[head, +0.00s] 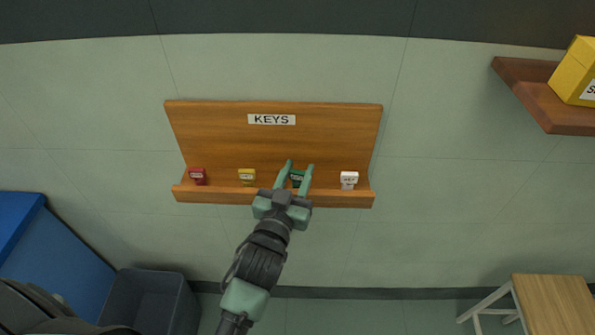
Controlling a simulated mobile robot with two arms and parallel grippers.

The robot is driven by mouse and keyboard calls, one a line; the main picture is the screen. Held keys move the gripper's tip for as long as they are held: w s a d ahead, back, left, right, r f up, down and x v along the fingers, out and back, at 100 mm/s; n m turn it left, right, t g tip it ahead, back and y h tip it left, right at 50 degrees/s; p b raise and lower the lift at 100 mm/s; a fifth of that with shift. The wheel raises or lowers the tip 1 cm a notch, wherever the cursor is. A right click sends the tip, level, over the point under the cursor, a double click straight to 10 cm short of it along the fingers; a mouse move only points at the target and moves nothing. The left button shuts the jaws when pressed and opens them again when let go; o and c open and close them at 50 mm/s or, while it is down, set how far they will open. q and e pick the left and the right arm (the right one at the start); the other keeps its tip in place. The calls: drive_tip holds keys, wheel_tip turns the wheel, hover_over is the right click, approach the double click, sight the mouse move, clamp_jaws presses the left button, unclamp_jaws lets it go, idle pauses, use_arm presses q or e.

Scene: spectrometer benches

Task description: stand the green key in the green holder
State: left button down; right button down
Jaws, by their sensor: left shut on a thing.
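The green key (297,178) is between the fingers of my left gripper (299,169), at the wooden key rack. The gripper is shut on it. The key shows as a small dark green block with a pale label. Its lower part is hidden behind the gripper, so I cannot tell whether it touches the ledge. I cannot make out a separate green holder; the ledge there is covered by my gripper. My right gripper is not in view.
The wooden rack (220,135) has a KEYS sign (271,119). On its ledge stand a red key (197,176), a yellow key (247,177) and a white key (348,180). A grey bin (150,300) and a small table (553,303) are below.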

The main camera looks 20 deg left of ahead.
use_arm(q)
drive_tip(key=shift+f, duration=0.15)
drive_tip(key=c, duration=1.3)
unclamp_jaws()
drive_tip(key=shift+o, duration=0.2)
drive_tip(key=shift+s, duration=0.15)
drive_tip(key=shift+s+p, duration=0.4)
drive_tip(key=shift+s, duration=2.25)
approach(297, 175)
drive_tip(key=shift+s+d, duration=0.1)
drive_tip(key=shift+s, duration=0.3)
drive_tip(key=shift+w, duration=0.1)
